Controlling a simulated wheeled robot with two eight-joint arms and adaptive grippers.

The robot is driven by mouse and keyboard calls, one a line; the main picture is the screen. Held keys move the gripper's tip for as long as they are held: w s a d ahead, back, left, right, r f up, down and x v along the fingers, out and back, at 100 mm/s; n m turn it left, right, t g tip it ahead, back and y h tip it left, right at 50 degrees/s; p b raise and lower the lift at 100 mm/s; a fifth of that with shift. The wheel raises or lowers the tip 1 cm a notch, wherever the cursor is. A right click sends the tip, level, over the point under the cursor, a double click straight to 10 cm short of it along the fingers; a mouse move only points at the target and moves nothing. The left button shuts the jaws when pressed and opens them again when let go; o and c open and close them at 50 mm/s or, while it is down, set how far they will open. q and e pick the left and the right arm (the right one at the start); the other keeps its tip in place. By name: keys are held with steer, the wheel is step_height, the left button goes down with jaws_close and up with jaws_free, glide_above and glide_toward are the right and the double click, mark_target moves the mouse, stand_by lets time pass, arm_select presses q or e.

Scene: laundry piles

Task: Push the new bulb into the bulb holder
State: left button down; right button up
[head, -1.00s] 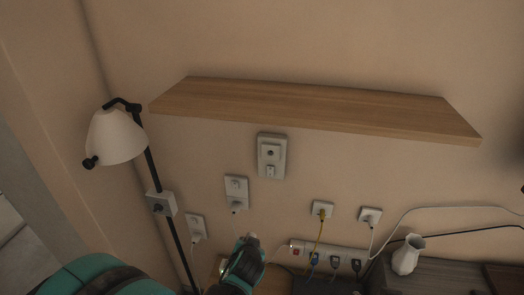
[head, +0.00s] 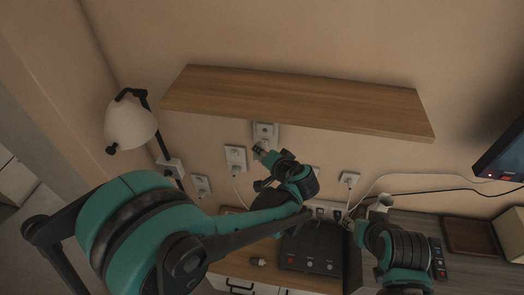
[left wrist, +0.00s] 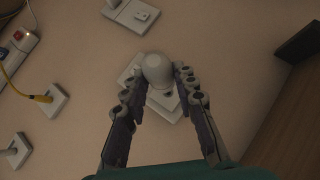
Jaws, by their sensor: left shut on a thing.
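My left gripper (head: 268,156) is raised to the wall below the shelf. It is shut on a pale, rounded bulb, which shows between its fingertips in the left wrist view (left wrist: 157,69). A pale wall fixture (head: 265,130), likely the bulb holder, is just beyond the gripper, and its plate (left wrist: 168,103) shows behind the bulb in the left wrist view. The bulb covers the middle of the plate, so I cannot tell whether they touch. My right gripper (head: 352,226) is low at the right, by the power strip; its fingers are too small and dark to read.
A wooden shelf (head: 300,100) juts out above the fixture. A floor lamp (head: 130,124) stands at the left. Several wall sockets and cables are around. A black box (head: 310,258) and a small bulb-like item (head: 258,262) lie on the desk (head: 240,250). A screen (head: 502,160) is at the right.

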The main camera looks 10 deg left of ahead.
arm_select(q)
steer(key=shift+s, duration=0.15)
steer(key=shift+w+b, duration=0.6)
steer(key=shift+w, duration=1.95)
steer(key=shift+w, duration=0.35)
steer(key=shift+b, duration=0.4)
steer(key=shift+w, duration=0.65)
stand_by(0.3)
steer(key=c, duration=1.1)
jaws_free()
